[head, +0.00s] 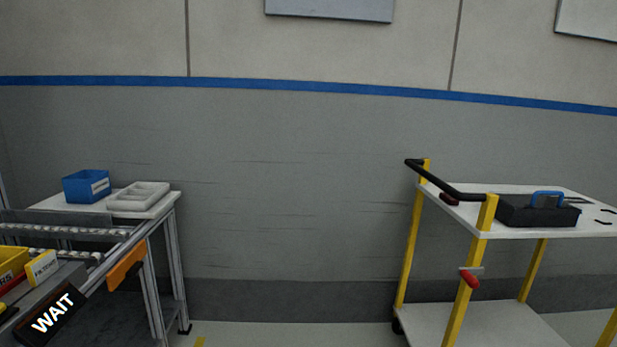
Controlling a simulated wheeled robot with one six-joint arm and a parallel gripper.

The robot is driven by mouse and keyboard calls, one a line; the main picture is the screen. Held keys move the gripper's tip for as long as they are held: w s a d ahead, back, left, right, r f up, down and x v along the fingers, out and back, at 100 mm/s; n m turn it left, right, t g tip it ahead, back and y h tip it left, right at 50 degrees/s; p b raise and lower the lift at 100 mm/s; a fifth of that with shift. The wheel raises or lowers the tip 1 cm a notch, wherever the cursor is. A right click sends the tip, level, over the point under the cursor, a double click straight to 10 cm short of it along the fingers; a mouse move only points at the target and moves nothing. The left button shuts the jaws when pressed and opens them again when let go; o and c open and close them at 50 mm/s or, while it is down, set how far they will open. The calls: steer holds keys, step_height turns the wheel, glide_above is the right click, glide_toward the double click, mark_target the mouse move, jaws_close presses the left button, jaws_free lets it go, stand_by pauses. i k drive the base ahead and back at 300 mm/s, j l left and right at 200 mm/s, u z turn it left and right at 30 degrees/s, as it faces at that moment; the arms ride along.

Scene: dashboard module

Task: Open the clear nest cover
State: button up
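I cannot make out a clear nest cover in the head view. My gripper is not in view. A black box-like unit (522,214) with a blue handle (547,195) sits on the white top of a cart at the right. I cannot tell whether it has any clear part.
The cart (480,228) has yellow posts, a black push bar (445,182) and a lower shelf. At the left, a table (160,207) bears a blue bin (87,186) and a white tray (139,196). A roller conveyor (70,231) and a WAIT sign (52,312) stand nearer. Floor between is clear.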

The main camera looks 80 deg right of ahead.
mark_target(550, 193)
steer(key=l+z, duration=0.1)
steer(key=z, duration=3.5)
steer(key=i+j+z, duration=0.1)
steer(key=i, duration=0.45)
steer(key=i+j+z, duration=0.1)
steer(key=i, duration=0.45)
